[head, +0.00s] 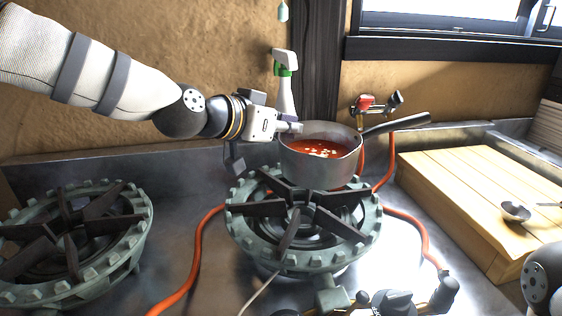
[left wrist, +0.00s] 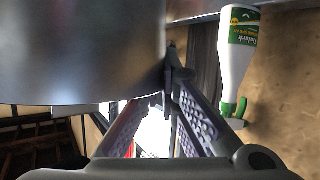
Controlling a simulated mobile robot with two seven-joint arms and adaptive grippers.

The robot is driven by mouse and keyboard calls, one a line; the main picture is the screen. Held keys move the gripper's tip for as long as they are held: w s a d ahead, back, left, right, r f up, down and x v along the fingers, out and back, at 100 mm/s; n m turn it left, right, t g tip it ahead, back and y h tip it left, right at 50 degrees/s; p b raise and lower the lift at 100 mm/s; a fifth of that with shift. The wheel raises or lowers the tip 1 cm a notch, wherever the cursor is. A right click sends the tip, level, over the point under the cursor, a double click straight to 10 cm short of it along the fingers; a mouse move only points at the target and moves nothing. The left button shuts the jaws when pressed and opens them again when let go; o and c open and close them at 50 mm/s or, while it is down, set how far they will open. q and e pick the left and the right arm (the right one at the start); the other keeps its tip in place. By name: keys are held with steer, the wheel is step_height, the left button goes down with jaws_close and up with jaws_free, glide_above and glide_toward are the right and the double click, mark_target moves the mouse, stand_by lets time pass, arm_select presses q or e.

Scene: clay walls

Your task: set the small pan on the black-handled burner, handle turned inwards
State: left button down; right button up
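The small pan (head: 318,170) is grey metal with red soup in it. In the head view it is over the rear part of the middle burner (head: 285,262); I cannot tell whether its base touches the grate. Its dark handle (head: 398,124) points right and slightly back. A black control handle (head: 392,302) is at this burner's front. My left gripper (head: 291,128) is at the pan's left rear rim. In the left wrist view its fingers (left wrist: 172,85) close at the wall of the pan (left wrist: 80,60), one fingertip partly hidden. My right gripper is out of view.
Another green burner (head: 70,245) stands at the left. A spray bottle (head: 285,95) is behind the pan and shows in the left wrist view (left wrist: 238,50). Red hoses (head: 192,270) run around the middle burner.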

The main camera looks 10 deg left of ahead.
arm_select(q)
steer(key=shift+w+a+f+b, duration=0.25)
steer(key=shift+w+a+f, duration=0.2)
steer(key=shift+f, duration=0.85)
steer(key=shift+w+a+f+b, duration=0.2)
steer(key=shift+w+a+f, duration=0.3)
steer(key=shift+f, duration=0.85)
steer(key=shift+w+a+f+b, duration=0.3)
steer(key=shift+w+f, duration=0.25)
steer(key=shift+f, duration=0.75)
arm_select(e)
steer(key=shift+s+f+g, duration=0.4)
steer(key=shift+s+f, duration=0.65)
arm_select(q)
steer(key=shift+f, duration=0.2)
steer(key=c, duration=1.8)
jaws_free()
steer(key=p+v, duration=0.3)
steer(key=v, duration=0.9)
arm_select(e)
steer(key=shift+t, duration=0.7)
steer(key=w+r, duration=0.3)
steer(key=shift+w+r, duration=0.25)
